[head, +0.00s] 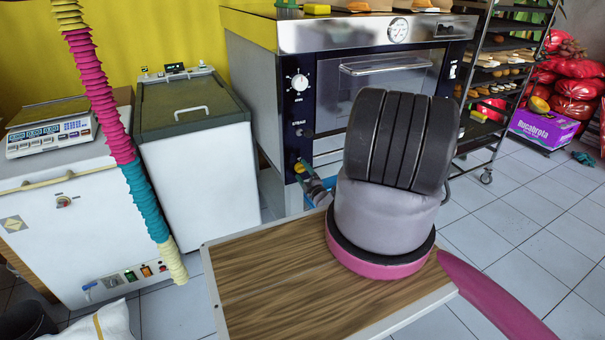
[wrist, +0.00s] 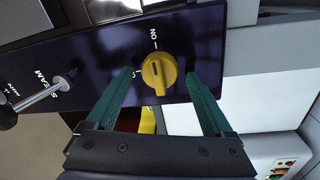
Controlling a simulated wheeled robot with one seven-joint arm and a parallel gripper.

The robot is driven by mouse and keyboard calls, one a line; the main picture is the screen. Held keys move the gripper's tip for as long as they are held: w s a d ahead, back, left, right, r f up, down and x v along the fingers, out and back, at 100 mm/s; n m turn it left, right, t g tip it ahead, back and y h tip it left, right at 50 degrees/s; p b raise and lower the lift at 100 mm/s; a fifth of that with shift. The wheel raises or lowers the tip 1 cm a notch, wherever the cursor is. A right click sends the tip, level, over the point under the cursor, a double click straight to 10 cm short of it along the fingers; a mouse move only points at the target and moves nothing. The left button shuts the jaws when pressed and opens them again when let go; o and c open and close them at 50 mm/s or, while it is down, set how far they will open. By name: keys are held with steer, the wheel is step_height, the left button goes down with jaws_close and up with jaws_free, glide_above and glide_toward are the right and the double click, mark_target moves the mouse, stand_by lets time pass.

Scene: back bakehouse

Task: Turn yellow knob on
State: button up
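The yellow knob (wrist: 158,72) sits on a dark control panel in the wrist view, with the label ON and a short white tick above it. A second label to its left is partly covered by a finger. A dark mark shows on the knob's face; I cannot tell its exact setting. My gripper (wrist: 160,76) is open, its two teal fingers either side of the knob with gaps on both sides, not visibly touching it.
A steam lever (wrist: 38,97) sticks out from the panel left of the knob. A white chest (head: 200,165) stands left of the oven. A wheeled rack (head: 487,140) stands to its right.

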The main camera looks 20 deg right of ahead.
steer(key=s+f, duration=0.1)
steer(key=s, duration=0.9)
steer(key=shift+s+d, duration=0.2)
steer(key=shift+s, duration=0.2)
